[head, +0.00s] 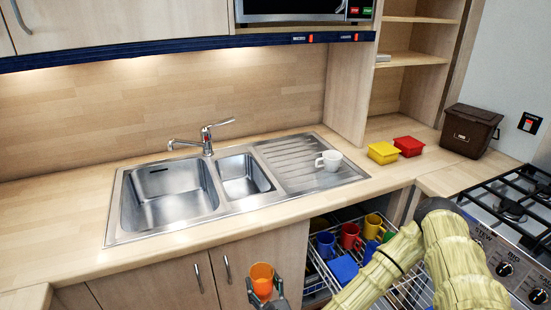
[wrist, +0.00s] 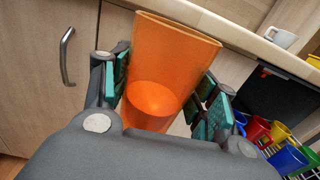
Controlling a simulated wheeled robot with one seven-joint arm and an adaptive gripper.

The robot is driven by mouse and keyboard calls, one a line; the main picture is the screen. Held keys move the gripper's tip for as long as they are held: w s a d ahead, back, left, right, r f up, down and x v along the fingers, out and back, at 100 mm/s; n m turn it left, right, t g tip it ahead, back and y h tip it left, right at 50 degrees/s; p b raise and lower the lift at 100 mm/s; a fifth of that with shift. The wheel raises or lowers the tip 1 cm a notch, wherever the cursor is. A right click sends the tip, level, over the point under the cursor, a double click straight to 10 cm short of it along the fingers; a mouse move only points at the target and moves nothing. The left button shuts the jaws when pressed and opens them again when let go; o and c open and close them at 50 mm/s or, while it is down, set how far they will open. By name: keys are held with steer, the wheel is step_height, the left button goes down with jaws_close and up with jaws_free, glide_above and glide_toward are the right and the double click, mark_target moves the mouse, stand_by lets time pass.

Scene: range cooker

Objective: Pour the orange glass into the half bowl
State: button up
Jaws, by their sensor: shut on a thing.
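The orange glass (head: 261,272) is near the bottom of the head view, in front of the cabinet doors and below the counter edge. It looks about upright. My gripper (head: 264,292) is shut on it, with green finger pads on both sides in the wrist view (wrist: 165,95). A brighter orange area shows low inside the glass (wrist: 175,45); I cannot tell whether it is liquid or the base. The half bowl (head: 243,178) is the small sink basin between the large basin and the drainer, up and to the left of the glass. It looks empty.
The tap (head: 207,138) stands behind the basins. A white cup (head: 329,160) is on the drainer (head: 300,165). An open dishwasher rack (head: 318,250) with coloured mugs is right of my gripper. The large basin (head: 170,195) is left of the half bowl. The counter front edge lies between glass and sink.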

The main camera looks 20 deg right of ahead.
mark_target(268, 298)
steer(key=f+b, duration=0.2)
steer(key=f, duration=0.1)
steer(key=f+b, duration=0.1)
steer(key=b, duration=0.1)
steer(key=shift+d+f, duration=0.15)
steer(key=shift+d, duration=0.25)
steer(key=shift+r, duration=0.25)
